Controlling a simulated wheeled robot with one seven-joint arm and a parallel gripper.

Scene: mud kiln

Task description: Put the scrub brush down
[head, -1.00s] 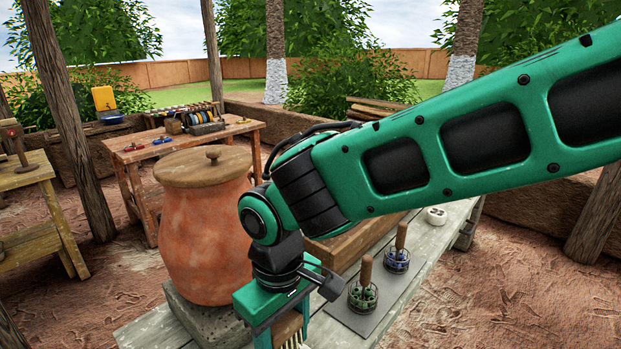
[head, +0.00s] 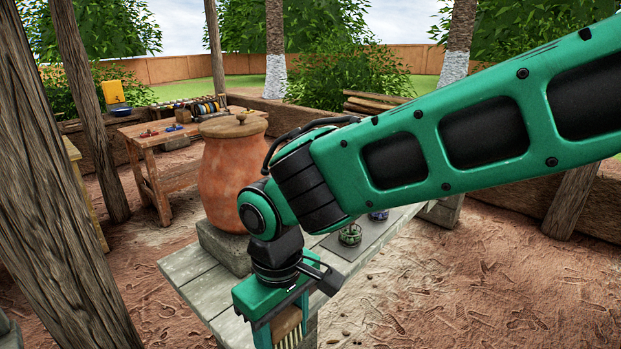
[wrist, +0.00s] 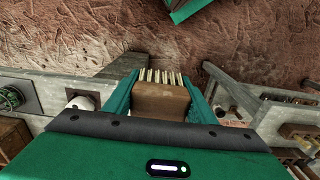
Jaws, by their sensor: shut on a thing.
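The scrub brush has a brown wooden block and pale bristles. In the head view the brush (head: 288,324) is at the bottom centre, with its bristles pointing down. In the wrist view the brush (wrist: 160,102) sits between the two green fingers. My gripper (head: 282,330) is shut on the block; it also shows in the wrist view (wrist: 160,95). In the head view it hangs at the near end of the grey plank bench (head: 190,270). I cannot tell whether the brush is over the planks or past their edge.
A large clay jar (head: 228,175) with a wooden lid stands on a stone block (head: 222,240) on the bench. A grey mat (head: 362,242) with small round holders (head: 350,235) lies behind my gripper. Bare planks show left of the gripper. A wooden post (head: 65,200) stands at left.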

